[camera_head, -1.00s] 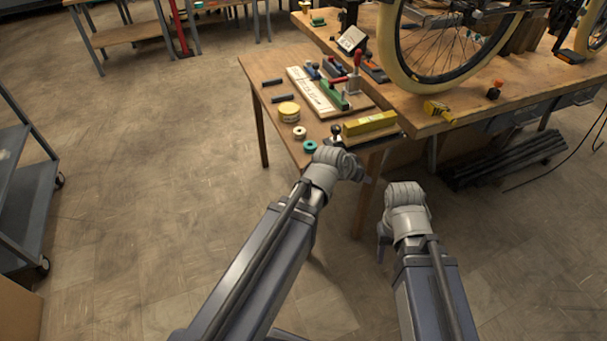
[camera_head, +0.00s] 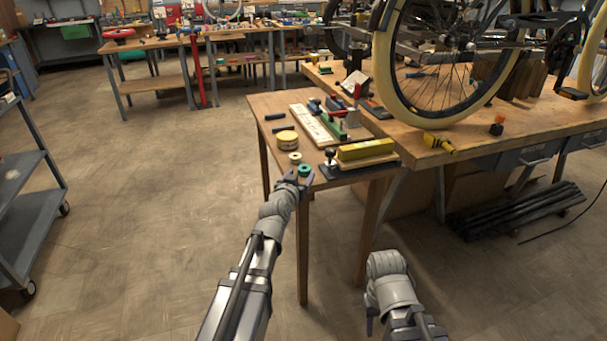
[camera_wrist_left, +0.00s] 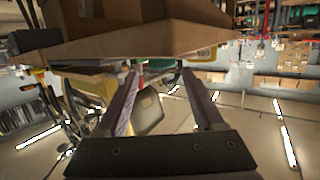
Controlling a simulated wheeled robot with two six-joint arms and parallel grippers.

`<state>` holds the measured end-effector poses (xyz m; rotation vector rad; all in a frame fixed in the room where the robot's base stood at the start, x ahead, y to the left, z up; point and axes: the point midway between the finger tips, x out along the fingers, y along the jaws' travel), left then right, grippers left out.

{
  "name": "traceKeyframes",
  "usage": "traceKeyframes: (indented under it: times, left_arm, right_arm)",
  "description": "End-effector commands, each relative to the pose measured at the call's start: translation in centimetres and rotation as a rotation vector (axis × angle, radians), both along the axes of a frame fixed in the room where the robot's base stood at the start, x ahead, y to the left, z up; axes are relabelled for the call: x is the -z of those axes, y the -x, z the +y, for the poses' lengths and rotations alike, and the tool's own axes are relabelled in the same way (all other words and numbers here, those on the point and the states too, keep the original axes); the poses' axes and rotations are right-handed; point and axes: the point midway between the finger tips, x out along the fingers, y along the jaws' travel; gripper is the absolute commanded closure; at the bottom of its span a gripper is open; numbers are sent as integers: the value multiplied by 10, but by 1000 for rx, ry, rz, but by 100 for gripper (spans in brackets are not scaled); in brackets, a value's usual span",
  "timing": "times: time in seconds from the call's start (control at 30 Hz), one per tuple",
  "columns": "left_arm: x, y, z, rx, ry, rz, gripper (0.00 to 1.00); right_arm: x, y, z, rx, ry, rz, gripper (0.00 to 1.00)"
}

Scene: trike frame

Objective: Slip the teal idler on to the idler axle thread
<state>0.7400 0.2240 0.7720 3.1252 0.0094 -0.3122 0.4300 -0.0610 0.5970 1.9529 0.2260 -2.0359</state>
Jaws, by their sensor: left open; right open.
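The teal idler (camera_head: 305,169) is a small ring at the near left corner of the small wooden side table (camera_head: 259,103). My left gripper (camera_head: 299,178) is open at that corner, its fingertips close to the idler; I cannot tell whether they touch it. In the left wrist view a teal patch (camera_wrist_left: 160,63) shows just beyond the open fingers (camera_wrist_left: 158,75), by the table edge. My right gripper (camera_head: 370,318) is open and low in front of the table, away from the objects. I cannot make out the idler axle thread for certain.
A cream ring (camera_head: 295,157) and a yellow round tin (camera_head: 286,138) lie behind the idler. A yellow block (camera_head: 366,149) and a black knobbed fixture (camera_head: 330,158) stand to its right. The workbench (camera_head: 470,140) with the wheel (camera_head: 395,90) is further right.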

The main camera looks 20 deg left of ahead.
Motion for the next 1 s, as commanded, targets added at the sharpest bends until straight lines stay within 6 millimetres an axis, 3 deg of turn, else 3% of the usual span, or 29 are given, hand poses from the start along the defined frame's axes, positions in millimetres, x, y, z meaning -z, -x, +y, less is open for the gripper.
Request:
traceKeyframes:
  times: [0.03,0.27,0.6,0.87,1.0]
  left_arm:
    - [2,-8,0,0,-1,0,31]
    - [3,-13,0,0,-1,1,31]
    - [13,-58,4,1,-1,1,31]
    - [13,-60,3,1,0,1,31]
    - [13,-60,3,1,0,1,45]
  right_arm:
    - [2,0,0,0,0,0,50]
    - [3,0,0,0,1,0,50]
    - [13,0,0,-1,2,-1,50]
    - [12,0,-1,-1,2,-1,50]
    - [12,0,-1,-1,2,-1,50]
